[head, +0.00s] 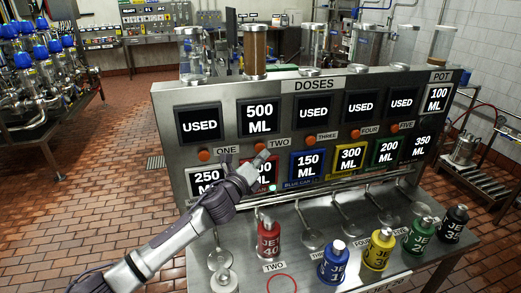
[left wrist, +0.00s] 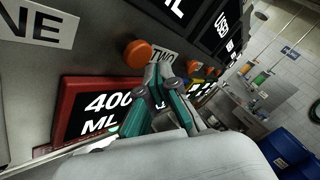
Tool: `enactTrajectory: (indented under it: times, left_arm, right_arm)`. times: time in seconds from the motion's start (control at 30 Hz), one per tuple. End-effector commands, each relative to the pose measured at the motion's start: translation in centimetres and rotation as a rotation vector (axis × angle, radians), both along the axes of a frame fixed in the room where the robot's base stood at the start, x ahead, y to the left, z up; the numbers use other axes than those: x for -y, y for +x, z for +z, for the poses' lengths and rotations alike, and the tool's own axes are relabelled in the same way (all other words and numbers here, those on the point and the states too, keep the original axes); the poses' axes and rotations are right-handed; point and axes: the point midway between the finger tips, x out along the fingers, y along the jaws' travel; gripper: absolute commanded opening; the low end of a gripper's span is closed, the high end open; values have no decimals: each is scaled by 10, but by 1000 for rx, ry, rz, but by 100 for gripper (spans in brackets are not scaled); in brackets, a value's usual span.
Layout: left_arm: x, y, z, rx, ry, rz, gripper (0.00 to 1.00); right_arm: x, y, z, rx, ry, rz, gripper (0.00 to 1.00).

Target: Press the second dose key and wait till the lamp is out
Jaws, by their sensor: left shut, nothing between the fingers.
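The second dose key (head: 261,147) is an orange round button beside the label TWO (head: 279,142), under a display reading 500 ML (head: 261,116). In the left wrist view the orange key (left wrist: 138,54) shows left of my fingertips. My left gripper (head: 262,156) is shut and empty, its tips just below the key; it also shows in the left wrist view (left wrist: 158,72), over part of the TWO label. I cannot tell whether it touches the key. A small pale cyan glow (head: 272,187) shows below the red 400 ML panel (left wrist: 98,108); I cannot tell if it is the lamp. My right gripper is out of view.
Other orange keys sit along the DOSES panel (head: 314,85), with several displays reading USED. A red bottle (head: 268,240) stands below column two; blue, yellow, green and black bottles stand to its right on the metal counter. Pipework (head: 40,75) stands at far left.

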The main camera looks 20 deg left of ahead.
Motion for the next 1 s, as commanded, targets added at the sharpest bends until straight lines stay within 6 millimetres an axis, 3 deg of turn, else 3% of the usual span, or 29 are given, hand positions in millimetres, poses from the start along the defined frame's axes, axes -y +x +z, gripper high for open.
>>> enactTrajectory:
  times: [1.0]
  left_arm:
    - [-7,10,1,1,1,-1,0]
  right_arm:
    - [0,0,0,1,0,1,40]
